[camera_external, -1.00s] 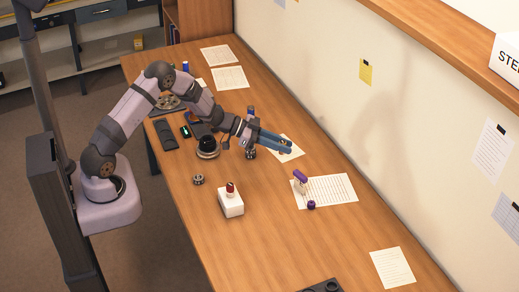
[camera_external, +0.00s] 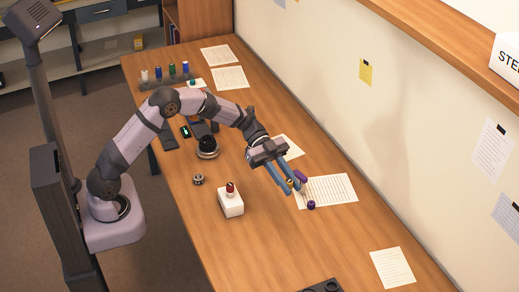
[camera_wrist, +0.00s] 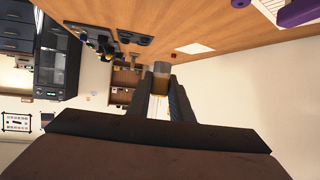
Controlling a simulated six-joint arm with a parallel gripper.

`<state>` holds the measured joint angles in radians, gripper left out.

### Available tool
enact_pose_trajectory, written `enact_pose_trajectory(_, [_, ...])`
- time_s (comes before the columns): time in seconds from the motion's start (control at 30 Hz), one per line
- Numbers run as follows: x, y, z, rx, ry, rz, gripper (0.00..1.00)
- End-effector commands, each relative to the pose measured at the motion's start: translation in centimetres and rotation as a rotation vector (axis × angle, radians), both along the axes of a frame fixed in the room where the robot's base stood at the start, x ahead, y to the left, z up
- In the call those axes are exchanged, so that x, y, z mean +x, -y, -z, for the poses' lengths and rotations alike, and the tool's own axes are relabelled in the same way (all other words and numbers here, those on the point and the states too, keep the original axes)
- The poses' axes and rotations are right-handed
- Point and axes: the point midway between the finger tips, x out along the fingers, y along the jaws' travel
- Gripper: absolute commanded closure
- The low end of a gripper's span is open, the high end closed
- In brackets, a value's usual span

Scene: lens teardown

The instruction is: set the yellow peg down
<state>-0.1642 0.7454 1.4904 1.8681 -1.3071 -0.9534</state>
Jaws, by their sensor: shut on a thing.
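My gripper (camera_external: 289,187) is shut on the yellow peg (camera_external: 290,182), low over the right part of the table. In the wrist view my fingers (camera_wrist: 161,98) hold the peg (camera_wrist: 160,84), a tan-gold body with a greyish end. In the external view only a small yellow bit shows between the blue fingertips. The tips overlap the left edge of a printed sheet, beside a purple part (camera_external: 301,175). I cannot tell whether the peg touches anything below.
A small purple piece (camera_external: 311,204) lies on the sheet (camera_external: 335,188). A white block (camera_external: 231,206) with a red part stands nearer the front. A rack (camera_external: 166,82) of several coloured pegs is at the back left. The table (camera_external: 300,245) in front is mostly clear.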

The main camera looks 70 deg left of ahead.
Motion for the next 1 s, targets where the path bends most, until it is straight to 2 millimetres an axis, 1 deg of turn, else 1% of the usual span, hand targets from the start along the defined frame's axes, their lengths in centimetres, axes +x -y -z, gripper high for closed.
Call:
enact_pose_trajectory(0.03, [-1.5,1.5,1.0,0.002,0.005,0.088,1.00])
enact_pose_trajectory(0.1, [-3.6,2.9,1.3,0.001,0.003,0.197,1.00])
enact_pose_trajectory(0.2, [-6.2,4.2,1.7,0.001,0.002,0.328,1.00])
enact_pose_trajectory(0.3, [-8.2,4.8,2.0,0.001,0.002,0.424,1.00])
enact_pose_trajectory(0.4, [-9.4,5.1,2.1,0.000,0.002,0.483,1.00])
enact_pose_trajectory(0.5, [-10.0,5.2,2.1,0.000,0.002,0.511,1.00])
enact_pose_trajectory(0.67, [-10.2,5.2,2.4,-0.001,0.001,0.518,1.00])
enact_pose_trajectory(0.77, [-10.1,5.2,3.6,-0.001,-0.003,0.515,1.00])
enact_pose_trajectory(1.0, [-10.2,5.2,7.2,-0.002,-0.002,0.514,1.00])
